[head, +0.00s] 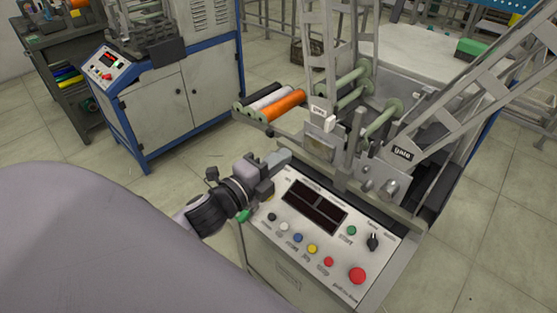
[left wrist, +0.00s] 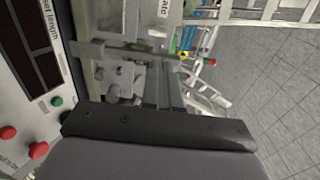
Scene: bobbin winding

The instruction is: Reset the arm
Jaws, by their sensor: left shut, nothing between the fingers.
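My left gripper (head: 281,163) is shut and empty. In the head view it hovers by the upper left corner of the control panel (head: 268,203); I cannot tell whether it touches anything. In the left wrist view its two fingers (left wrist: 163,84) lie close together, with the panel (left wrist: 15,85) to their left. The panel carries dark displays (head: 316,206), a row of coloured buttons, a black knob (head: 373,242) and a large red button (head: 357,275). My right gripper is not in view.
The winding machine's metal frame with a gate label (head: 402,153) rises behind the panel. An orange spool (head: 284,106) and other spools lie on a rack left of it. A blue-framed cabinet (head: 160,112) stands at the left. Tiled floor (head: 490,235) is clear at the right.

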